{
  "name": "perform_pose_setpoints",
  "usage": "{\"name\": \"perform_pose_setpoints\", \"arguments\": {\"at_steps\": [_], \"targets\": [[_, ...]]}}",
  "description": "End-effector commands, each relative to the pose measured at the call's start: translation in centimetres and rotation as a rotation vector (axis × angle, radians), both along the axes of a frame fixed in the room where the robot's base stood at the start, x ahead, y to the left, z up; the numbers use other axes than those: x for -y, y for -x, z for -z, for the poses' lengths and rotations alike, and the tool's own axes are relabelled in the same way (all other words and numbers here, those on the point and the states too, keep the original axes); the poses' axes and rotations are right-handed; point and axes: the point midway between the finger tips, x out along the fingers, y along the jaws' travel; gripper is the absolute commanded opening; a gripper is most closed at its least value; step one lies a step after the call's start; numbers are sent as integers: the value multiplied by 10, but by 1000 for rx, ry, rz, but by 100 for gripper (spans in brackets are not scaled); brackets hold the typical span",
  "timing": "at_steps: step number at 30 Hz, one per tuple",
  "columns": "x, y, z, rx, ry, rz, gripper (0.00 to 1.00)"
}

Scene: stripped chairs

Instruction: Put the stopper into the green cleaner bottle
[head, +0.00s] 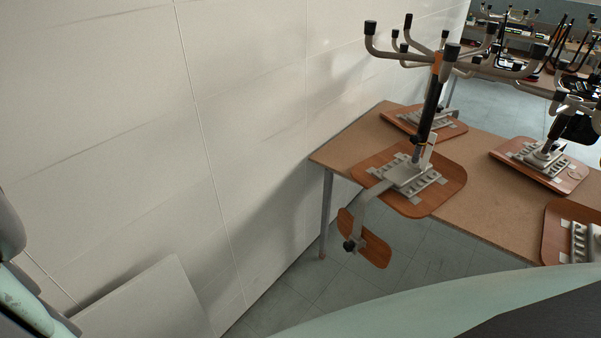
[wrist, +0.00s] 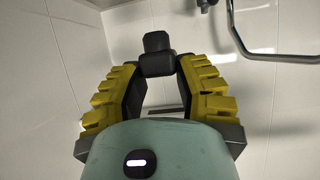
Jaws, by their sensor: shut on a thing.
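My gripper (wrist: 158,72) shows in the wrist view, with yellow ribbed fingers on both sides. Its fingertips are closed on a small dark stopper (wrist: 157,42), which has a blocky upper end sticking out beyond the tips. The lower part of the stopper is between the fingertips. The green cleaner bottle is not seen in either view. My gripper is not seen in the head view.
A wooden table (head: 476,218) bears several upturned chairs (head: 415,180) with legs pointing up. A pale tiled wall (head: 250,90) runs along the left. A pale flat panel (head: 145,305) is low at the left. A curved metal tube (wrist: 270,55) is at the wrist view's upper right.

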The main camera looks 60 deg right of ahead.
Motion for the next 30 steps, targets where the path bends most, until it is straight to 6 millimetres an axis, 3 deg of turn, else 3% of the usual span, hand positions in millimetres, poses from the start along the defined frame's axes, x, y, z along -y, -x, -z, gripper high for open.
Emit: {"name": "perform_pose_setpoints", "arguments": {"at_steps": [20,30], "targets": [[1,-1,1,7,-8,-19,14],[1,-2,18,3,-7,-16,14]]}}
